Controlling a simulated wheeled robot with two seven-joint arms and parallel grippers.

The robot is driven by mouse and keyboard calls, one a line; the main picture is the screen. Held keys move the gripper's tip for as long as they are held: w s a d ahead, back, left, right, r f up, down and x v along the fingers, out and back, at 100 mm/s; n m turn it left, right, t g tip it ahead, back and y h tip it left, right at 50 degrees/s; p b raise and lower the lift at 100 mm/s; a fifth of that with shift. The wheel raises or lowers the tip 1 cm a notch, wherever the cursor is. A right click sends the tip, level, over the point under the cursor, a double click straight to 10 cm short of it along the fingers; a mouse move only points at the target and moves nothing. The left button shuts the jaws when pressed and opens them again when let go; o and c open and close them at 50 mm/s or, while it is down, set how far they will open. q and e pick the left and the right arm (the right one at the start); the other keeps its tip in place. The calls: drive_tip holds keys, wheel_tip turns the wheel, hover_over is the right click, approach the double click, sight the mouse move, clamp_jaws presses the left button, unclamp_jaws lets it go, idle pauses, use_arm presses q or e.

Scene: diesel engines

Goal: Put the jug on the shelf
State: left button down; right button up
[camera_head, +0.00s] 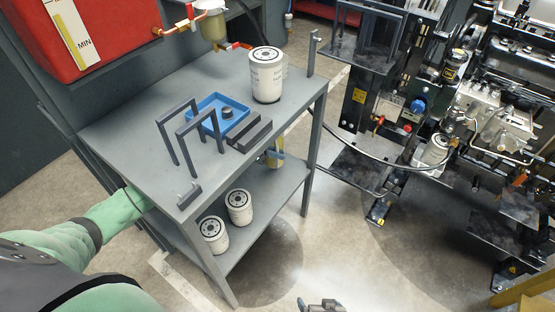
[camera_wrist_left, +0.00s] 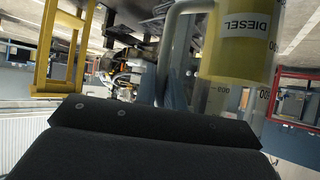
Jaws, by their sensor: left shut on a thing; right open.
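The jug (camera_wrist_left: 238,62), clear with yellow liquid, a DIESEL label and volume marks, fills the upper right of the left wrist view. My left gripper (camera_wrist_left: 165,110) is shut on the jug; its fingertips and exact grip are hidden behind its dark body. In the head view my left arm reaches in under the bench top, which hides most of that gripper. A small yellowish part, probably the jug (camera_head: 273,160), shows under the bench's right edge. The lower shelf (camera_head: 268,198) holds two white filters. My right gripper (camera_head: 322,305) is open and empty at the bottom edge.
The bench top (camera_head: 135,125) carries a blue tray (camera_head: 222,112), grey brackets (camera_head: 190,138) and a large white filter (camera_head: 266,75). White filters (camera_head: 239,207) stand at the shelf's front left; the shelf's right part looks clear. A bench leg (camera_head: 307,190) and engine stands are on the right.

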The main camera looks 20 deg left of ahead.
use_arm(q)
drive_tip(key=shift+w+d+f, duration=0.1)
drive_tip(key=shift+f, duration=0.1)
wheel_tip(320, 180, down, 3)
drive_tip(key=shift+r, duration=0.2)
drive_tip(key=shift+f, duration=0.2)
use_arm(e)
drive_tip(key=shift+f, duration=0.6)
drive_tip(key=shift+r, duration=0.35)
use_arm(q)
drive_tip(key=c, duration=1.5)
unclamp_jaws()
drive_tip(key=shift+f, duration=0.1)
use_arm(e)
drive_tip(key=shift+w+r, duration=0.1)
